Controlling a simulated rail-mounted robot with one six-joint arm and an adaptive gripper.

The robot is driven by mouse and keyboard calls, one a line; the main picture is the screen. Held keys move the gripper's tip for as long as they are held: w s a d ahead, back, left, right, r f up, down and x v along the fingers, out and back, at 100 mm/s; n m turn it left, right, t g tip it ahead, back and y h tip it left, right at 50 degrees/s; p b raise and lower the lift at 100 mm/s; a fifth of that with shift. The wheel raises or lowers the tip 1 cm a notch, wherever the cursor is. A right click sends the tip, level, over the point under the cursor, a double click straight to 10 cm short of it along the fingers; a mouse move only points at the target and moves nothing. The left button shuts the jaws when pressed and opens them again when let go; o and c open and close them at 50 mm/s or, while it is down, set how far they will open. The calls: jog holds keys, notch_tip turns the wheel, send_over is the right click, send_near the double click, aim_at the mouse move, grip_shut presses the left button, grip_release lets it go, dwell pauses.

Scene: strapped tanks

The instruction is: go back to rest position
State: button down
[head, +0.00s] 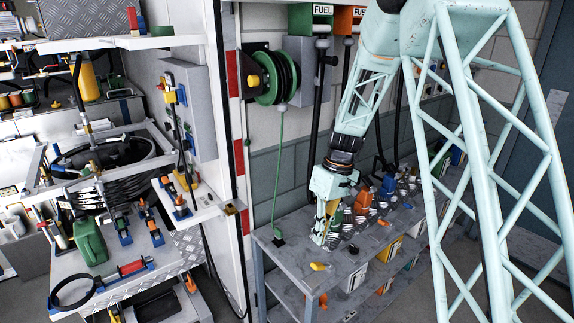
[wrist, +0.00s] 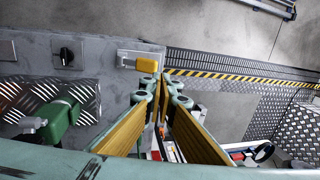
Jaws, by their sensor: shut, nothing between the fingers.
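My gripper (head: 324,240) points down over the grey workbench (head: 285,262) in the head view. In the wrist view its two yellow-padded fingers come together at the tips (wrist: 165,84), shut with nothing between them. An orange tank (head: 363,200) stands right of the gripper, with a green item (wrist: 62,118) beside the fingers in the wrist view, partly cut off by my arm.
A green hose reel (head: 272,77) hangs on the wall, its hose running down to the bench. The open cabinet on the left holds a green jerrycan (head: 90,242) and several tools. A yellow-black striped edge (wrist: 235,75) crosses the floor below the bench.

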jog(key=s+d+r+m+t, duration=0.1)
jog(key=s+r, duration=0.8)
jog(key=r, duration=0.3)
jog(key=s+d+r+m+t, duration=0.1)
jog(key=s+r+m, duration=0.1)
jog(key=s+r, duration=0.8)
jog(key=s+d+r+m+t+h, duration=0.1)
jog(key=s+r, duration=0.3)
jog(key=s, duration=0.8)
jog(key=s+d+r+m+t+h, duration=0.1)
jog(key=s+r, duration=0.3)
jog(key=s, duration=0.9)
jog(key=shift+s+d+r+m+t+b, duration=0.2)
jog(key=shift+d+r+m+t+b, duration=0.2)
jog(key=shift+m+t, duration=0.25)
